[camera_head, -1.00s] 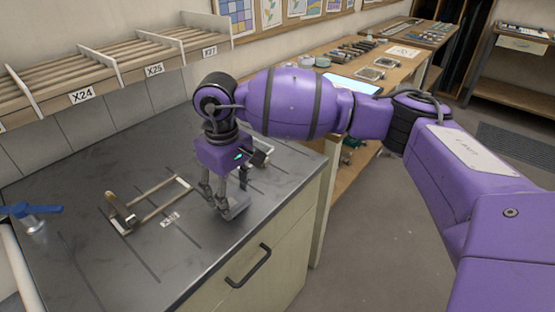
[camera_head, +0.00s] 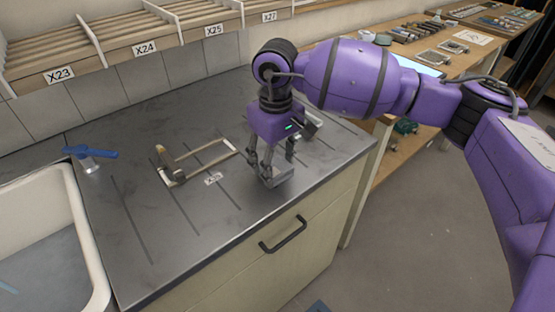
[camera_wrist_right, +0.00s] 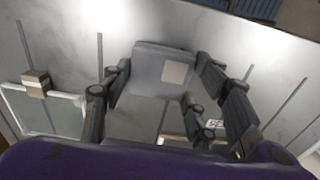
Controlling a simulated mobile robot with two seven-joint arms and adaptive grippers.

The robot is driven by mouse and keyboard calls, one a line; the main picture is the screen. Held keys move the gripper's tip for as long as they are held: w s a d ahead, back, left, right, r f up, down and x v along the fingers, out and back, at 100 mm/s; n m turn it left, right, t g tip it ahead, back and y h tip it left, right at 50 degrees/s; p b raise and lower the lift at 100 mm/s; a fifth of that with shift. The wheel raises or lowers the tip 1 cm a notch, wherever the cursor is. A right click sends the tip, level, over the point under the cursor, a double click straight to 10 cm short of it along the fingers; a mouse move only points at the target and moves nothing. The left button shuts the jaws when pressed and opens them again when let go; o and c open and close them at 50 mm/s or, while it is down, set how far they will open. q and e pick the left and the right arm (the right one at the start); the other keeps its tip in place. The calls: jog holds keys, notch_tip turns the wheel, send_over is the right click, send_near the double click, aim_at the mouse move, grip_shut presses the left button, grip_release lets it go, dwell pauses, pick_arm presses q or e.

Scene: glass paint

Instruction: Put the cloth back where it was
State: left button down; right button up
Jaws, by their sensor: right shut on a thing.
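My right gripper (camera_head: 270,172) is above the dark metal counter (camera_head: 130,205), near its front right part. It is shut on a grey flat piece, which looks like the cloth (camera_head: 279,180). In the right wrist view the grey piece (camera_wrist_right: 150,75) with a pale square patch sits at the fingers of my right gripper (camera_wrist_right: 168,95). I cannot tell if it touches the counter. My left gripper is not in view.
A pale rectangular frame with a brass-coloured block (camera_head: 165,160) lies left of the gripper, with a small label (camera_head: 213,178) near it. Slotted racks (camera_head: 115,35) line the wall.

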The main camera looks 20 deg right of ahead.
jog(key=shift+f, duration=0.1)
jog(key=o, duration=1.1)
